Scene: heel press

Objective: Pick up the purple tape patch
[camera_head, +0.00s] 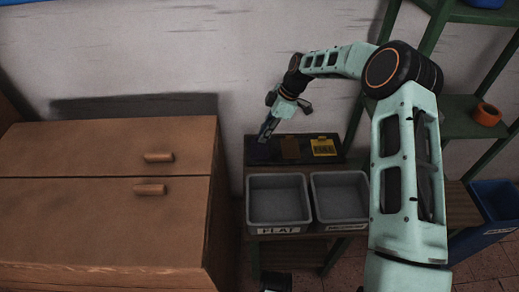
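My gripper (267,131) points down over the left part of a dark flat tray (335,157) on a low stand. Its fingers are small and dark here, so I cannot tell whether they are open, shut or holding something. I cannot make out a purple tape patch for certain; the area under and around my fingertips is dark and partly hidden. On the same tray, a brown patch (290,148) lies in the middle and a yellow patch with dark marks (323,147) lies at the right.
Two grey bins (279,228) (343,220) with labels stand in front of the tray. A brown wooden cabinet (110,205) with two handles fills the left. Green shelving (462,104) with an orange roll (487,114) stands right, above a blue bin (492,238).

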